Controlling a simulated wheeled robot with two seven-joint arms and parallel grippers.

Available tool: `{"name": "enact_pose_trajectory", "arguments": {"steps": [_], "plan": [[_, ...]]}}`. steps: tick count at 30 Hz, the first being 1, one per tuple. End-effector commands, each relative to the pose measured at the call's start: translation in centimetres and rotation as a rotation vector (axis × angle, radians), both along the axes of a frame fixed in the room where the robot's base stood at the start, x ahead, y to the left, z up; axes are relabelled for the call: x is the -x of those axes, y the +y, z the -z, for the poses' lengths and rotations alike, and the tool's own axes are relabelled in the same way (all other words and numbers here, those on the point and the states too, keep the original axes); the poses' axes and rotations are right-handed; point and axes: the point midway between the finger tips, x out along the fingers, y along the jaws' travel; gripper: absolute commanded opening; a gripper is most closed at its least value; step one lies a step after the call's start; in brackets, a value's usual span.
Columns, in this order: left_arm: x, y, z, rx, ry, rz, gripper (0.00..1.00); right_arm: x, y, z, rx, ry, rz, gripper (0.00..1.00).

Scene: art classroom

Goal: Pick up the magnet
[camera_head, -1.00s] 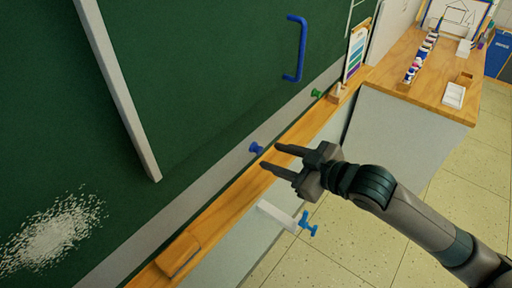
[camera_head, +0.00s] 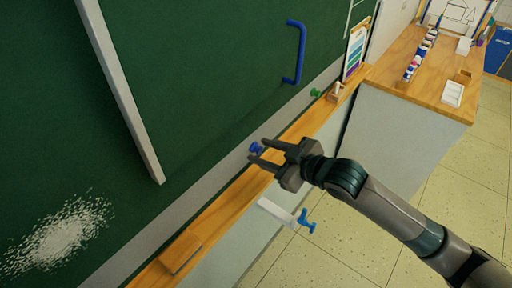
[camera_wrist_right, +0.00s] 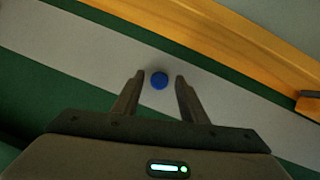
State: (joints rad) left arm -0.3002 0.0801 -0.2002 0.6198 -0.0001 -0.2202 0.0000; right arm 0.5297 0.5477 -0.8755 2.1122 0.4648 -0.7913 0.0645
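A small blue magnet (camera_head: 256,148) sticks out from the grey strip (camera_head: 225,165) along the bottom of the green board. My right gripper (camera_head: 258,151) is at the magnet, with its fingers open and pointing at the board. In the right wrist view the blue magnet (camera_wrist_right: 159,80) lies between the two spread fingertips (camera_wrist_right: 159,76), with a gap on each side. A second magnet, green (camera_head: 315,93), sits farther along the strip. My left gripper is not in view.
The wooden ledge (camera_head: 225,203) runs under the board and bears an eraser-like block (camera_head: 180,252). A blue handle (camera_head: 296,52) is on the board above. A white bracket with a blue tap-like knob (camera_head: 306,222) is below the ledge. A wooden counter (camera_head: 400,75) stands at the upper right.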

Motion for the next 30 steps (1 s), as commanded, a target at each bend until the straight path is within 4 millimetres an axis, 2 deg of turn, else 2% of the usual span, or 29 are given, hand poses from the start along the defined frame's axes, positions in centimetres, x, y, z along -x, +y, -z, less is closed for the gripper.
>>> {"name": "enact_pose_trajectory", "arguments": {"steps": [4, 5, 6, 9, 23, 28, 30], "plan": [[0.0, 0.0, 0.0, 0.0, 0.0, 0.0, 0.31, 0.0, 0.0, 0.0, 0.0, 0.0, 0.0, 0.39], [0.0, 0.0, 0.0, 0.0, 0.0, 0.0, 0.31, 0.0, 0.0, 0.0, 0.0, 0.0, 0.0, 0.34], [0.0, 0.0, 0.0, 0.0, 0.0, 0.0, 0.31, 0.0, 0.0, 0.0, 0.0, 0.0, 0.0, 0.25], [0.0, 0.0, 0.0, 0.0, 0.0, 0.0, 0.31, 0.0, 0.0, 0.0, 0.0, 0.0, 0.0, 0.04], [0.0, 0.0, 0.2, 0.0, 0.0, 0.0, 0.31, 0.0, -0.1, -0.1, -0.001, -0.001, 0.0, 0.04], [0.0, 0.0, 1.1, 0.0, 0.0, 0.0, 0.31, 0.2, -0.3, -0.6, 0.0, -0.002, 0.0, 0.04], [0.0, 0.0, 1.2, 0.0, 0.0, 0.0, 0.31, 0.2, -0.3, -1.5, -0.002, -0.004, -0.001, 0.04]]}}
